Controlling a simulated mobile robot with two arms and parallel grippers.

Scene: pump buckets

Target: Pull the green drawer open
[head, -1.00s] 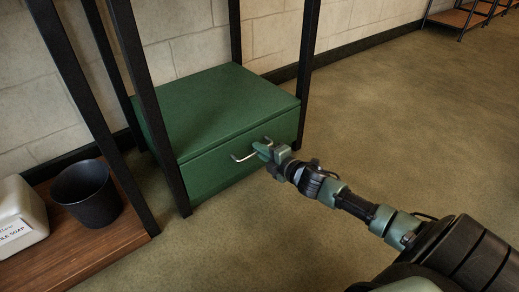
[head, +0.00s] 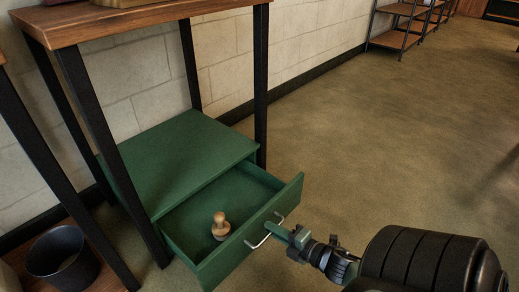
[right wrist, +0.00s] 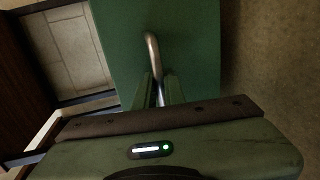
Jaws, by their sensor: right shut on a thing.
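The green drawer (head: 236,239) stands pulled out of its green cabinet (head: 180,158), low between the dark legs of a stand. A wooden knob-shaped piece (head: 220,226) stands upright inside it. My right gripper (head: 274,230) is at the drawer front, shut on the silver bar handle (head: 262,240). In the right wrist view the handle (right wrist: 153,55) runs down between the two fingers (right wrist: 159,92). My left gripper is not in view.
A wooden stand top (head: 130,20) sits above the cabinet on black legs. A dark bucket (head: 63,257) stands at lower left on a low wooden shelf. The floor (head: 400,130) to the right is clear, with shelving racks (head: 402,30) far back.

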